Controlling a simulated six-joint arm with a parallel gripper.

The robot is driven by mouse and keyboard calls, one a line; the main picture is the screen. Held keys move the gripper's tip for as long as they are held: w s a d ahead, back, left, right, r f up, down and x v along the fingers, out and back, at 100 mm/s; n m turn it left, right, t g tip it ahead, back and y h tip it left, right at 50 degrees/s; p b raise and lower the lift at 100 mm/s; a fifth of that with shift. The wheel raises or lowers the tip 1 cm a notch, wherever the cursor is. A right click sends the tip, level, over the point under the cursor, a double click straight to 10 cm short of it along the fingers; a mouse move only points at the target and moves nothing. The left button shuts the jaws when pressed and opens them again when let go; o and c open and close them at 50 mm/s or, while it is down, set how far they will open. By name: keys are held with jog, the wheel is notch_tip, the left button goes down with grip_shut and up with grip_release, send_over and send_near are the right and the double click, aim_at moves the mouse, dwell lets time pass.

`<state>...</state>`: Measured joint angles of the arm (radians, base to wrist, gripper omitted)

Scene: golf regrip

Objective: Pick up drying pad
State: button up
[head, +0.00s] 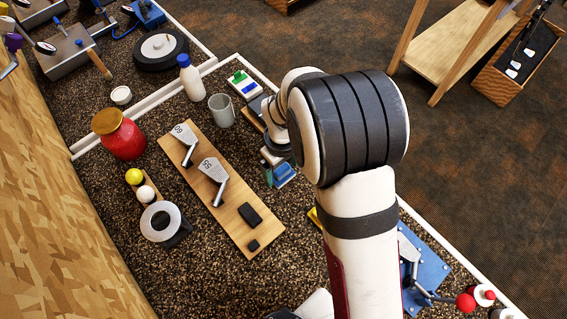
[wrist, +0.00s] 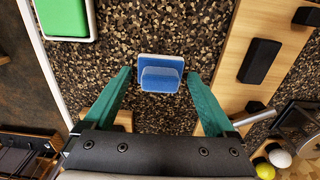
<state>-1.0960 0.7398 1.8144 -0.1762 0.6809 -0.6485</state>
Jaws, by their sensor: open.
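A blue pad (wrist: 161,79) with a pale rim and a raised lighter blue part lies on the speckled surface in the wrist view. It looks like the drying pad. It also shows in the head view (head: 285,173), partly covered by my gripper and arm. My gripper (wrist: 159,73) is open, with one green finger to the left of the pad and one to the right. A gap shows between the pad and each finger. The gripper holds nothing. I cannot tell its exact height above the surface.
A wooden board (head: 220,190) with metal club heads and black blocks lies beside the pad. A green pad in a white frame (wrist: 65,18) is at the wrist view's upper left. A grey cup (head: 221,110), white bottle (head: 191,78) and red jar (head: 122,137) stand nearby.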

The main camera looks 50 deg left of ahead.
aim_at(285, 169)
grip_shut()
dwell(0.3)
jog(key=shift+r, duration=0.1)
jog(key=r, duration=0.4)
jog(key=shift+w+d+r, duration=0.25)
jog(key=shift+d, duration=0.05)
jog(key=w+d+r, duration=0.5)
jog(key=d+r, duration=0.1)
jog(key=d, duration=0.3)
jog(key=shift+w+d+r, duration=0.2)
jog(key=shift+w, duration=0.15)
